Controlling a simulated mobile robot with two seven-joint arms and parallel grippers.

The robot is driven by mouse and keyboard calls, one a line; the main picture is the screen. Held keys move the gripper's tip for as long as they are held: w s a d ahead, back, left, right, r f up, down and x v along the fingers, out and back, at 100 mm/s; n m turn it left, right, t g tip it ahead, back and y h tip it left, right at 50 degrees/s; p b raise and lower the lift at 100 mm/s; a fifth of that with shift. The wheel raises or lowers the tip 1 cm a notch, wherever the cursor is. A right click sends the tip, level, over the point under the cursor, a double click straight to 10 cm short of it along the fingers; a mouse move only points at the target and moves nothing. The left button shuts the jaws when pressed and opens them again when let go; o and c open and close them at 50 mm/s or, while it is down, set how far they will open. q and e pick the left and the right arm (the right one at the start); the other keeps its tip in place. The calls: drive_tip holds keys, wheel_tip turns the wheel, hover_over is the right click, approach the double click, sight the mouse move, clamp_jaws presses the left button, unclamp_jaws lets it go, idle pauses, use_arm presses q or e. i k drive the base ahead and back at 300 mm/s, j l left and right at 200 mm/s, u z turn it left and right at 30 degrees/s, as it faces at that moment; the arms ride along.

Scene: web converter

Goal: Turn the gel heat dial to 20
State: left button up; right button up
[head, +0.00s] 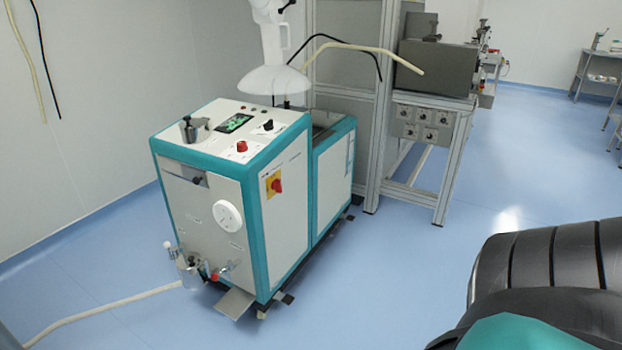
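A white and teal machine (285,205) stands on the floor left of the middle. A large white round dial (228,215) sits on its front face. A small black knob (268,125) and a red button (241,146) are on its top panel, near a small green-lit display (233,123). The labels and scale marks are too small to read, so I cannot tell which control is the gel heat dial or its setting. Neither of my grippers is in view.
A red and yellow switch (273,185) is on the machine's side. A metal pot (190,271) hangs low at its front, and a pale hose (105,318) runs along the floor. A white hood (273,80) hangs above. Blue floor is open to the right.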

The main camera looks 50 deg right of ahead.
sight(241, 146)
drive_tip(key=z, duration=1.4)
drive_tip(key=i+j, duration=0.25)
drive_tip(key=i+j+u, duration=0.15)
drive_tip(key=i, duration=0.35)
drive_tip(key=i+j, duration=0.25)
drive_tip(key=i+u, duration=0.05)
drive_tip(key=i, duration=0.05)
